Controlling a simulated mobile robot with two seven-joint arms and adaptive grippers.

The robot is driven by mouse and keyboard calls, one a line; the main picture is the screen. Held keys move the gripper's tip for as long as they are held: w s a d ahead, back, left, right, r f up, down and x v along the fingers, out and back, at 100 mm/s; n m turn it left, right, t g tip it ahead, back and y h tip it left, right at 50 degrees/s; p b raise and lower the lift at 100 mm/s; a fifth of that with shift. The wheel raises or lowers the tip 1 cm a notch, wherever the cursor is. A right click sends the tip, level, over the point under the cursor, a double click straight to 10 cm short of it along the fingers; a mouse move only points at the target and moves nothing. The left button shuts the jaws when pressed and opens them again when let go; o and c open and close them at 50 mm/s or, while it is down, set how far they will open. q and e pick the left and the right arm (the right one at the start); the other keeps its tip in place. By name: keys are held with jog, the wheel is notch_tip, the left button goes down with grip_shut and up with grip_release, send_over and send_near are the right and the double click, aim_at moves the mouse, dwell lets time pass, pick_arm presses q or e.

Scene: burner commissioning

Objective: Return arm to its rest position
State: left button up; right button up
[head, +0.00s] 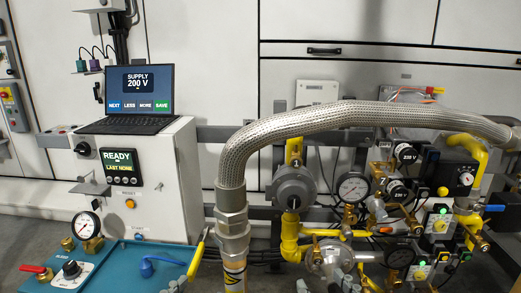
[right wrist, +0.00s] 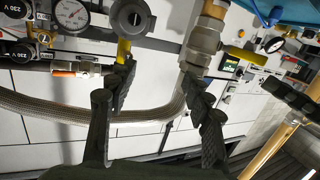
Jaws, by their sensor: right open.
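My right gripper (right wrist: 158,80) shows in the right wrist view, with its two dark fingers spread apart and nothing held between them. One fingertip appears close to the yellow-handled part below the grey regulator (right wrist: 130,17). The other appears near the metal hose fitting (right wrist: 201,48); I cannot tell whether either touches. My left gripper is not clearly seen in either view.
A braided metal hose (head: 320,118) arches across the panel. A pressure gauge (head: 353,188), regulator (head: 293,188) and yellow pipes (head: 291,240) crowd below it. A laptop (head: 138,92) reads "SUPPLY 200 V" on a white cabinet (head: 172,210). A teal bench (head: 125,270) stands at lower left.

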pick_arm(q)
jog(key=a+f+n+g+y+p, duration=0.35)
jog(key=a+f+g+p, duration=0.2)
jog(key=f, duration=0.65)
pick_arm(e)
jog(key=s+d+f+g+h, duration=0.1)
jog(key=d+f+g+h, duration=0.35)
jog(key=f, duration=0.85)
pick_arm(q)
jog(key=s+a+f+g+y+p, duration=0.3)
jog(key=s+a+f+g, duration=0.3)
jog(key=s+a+f, duration=0.3)
jog(key=shift+s+a+f+p, duration=0.25)
jog(key=shift+s+f+p, duration=0.3)
jog(key=shift+f, duration=0.4)
pick_arm(e)
jog(key=s+d+f+m+g+h, duration=0.1)
jog(key=s+d+f+m+g, duration=0.1)
jog(key=s+d+f+g, duration=0.5)
jog(key=s+d+f, duration=0.3)
jog(key=f, duration=0.1)
jog(key=shift+d+g, duration=0.35)
pick_arm(q)
jog(key=shift+n, duration=0.25)
pick_arm(e)
jog(key=shift+f, duration=0.1)
